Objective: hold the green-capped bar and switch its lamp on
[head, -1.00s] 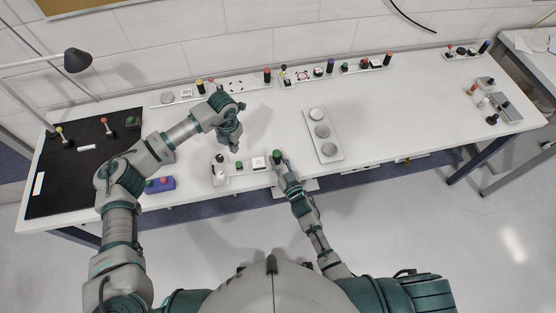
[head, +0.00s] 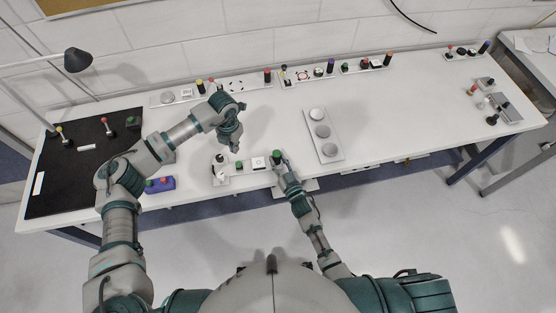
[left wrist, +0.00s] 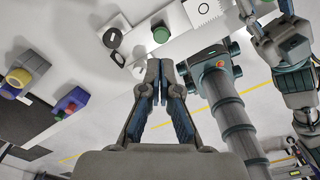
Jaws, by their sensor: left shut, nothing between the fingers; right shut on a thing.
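The green-capped bar (head: 276,154) stands upright at the right end of a pale panel near the table's front edge. My right gripper (head: 279,163) is shut on it. The panel (head: 229,178) also carries a grey-and-black knob (head: 220,159), a green button (head: 240,165) and a white square switch (head: 258,162). My left gripper (head: 237,150) is shut and empty, above the panel near the green button. In the left wrist view its closed fingertips (left wrist: 161,66) show apart from the green button (left wrist: 161,34). I cannot tell which part is the lamp.
A blue box (head: 160,185) with red and green buttons sits left of the panel. A tray with three round discs (head: 323,132) lies to the right. A black mat (head: 75,170) covers the table's left end. Several fixtures line the back edge. The table's middle is clear.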

